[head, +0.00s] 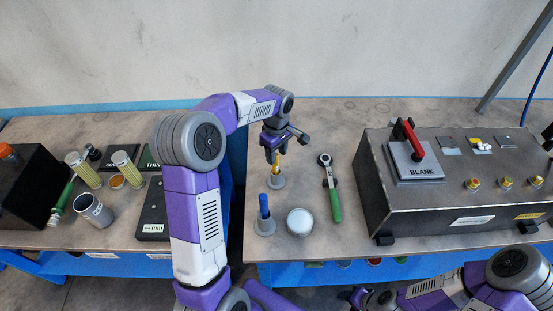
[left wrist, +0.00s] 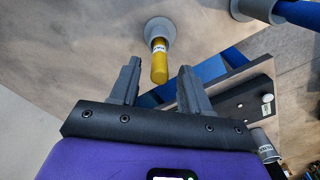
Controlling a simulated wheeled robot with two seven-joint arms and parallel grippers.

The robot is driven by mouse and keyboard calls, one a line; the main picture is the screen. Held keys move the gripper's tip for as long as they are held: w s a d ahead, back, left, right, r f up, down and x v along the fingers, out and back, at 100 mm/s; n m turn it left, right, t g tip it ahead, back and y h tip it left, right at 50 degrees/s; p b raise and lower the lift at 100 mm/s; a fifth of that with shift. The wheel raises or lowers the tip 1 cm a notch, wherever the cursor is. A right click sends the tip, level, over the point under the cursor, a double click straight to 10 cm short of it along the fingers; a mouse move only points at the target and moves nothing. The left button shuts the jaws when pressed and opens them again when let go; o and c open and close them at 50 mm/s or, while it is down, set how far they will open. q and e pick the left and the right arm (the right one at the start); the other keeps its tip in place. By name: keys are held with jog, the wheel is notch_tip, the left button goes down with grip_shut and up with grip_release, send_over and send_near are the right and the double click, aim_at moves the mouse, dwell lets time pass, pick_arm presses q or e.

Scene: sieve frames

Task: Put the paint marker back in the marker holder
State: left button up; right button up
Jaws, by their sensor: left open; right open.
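A yellow paint marker (head: 277,160) stands upright in a grey round-based holder (head: 278,181) on the right-hand bench. My left gripper (head: 274,152) is right above it, pointing down. In the left wrist view the yellow marker (left wrist: 159,65) sticks out of the grey holder (left wrist: 158,29), and its end lies between the two open fingers (left wrist: 157,80), with a gap on each side. A blue marker (head: 263,204) stands in a second grey holder (head: 265,227) nearer the front edge. My right gripper (head: 362,297) is open and low at the bottom of the head view, apart from these things.
A white round-topped object (head: 300,222) and a green-handled ratchet (head: 333,190) lie close on the right. A dark box with a red-handled plate (head: 412,165) fills the bench's right side. A gap separates the left bench, which holds several cups and tools.

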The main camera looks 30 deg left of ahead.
pick_arm(q)
notch_tip(320, 180, up, 8)
jog(key=shift+f+p, duration=0.25)
jog(key=shift+p, duration=0.2)
jog(key=shift+f, duration=0.1)
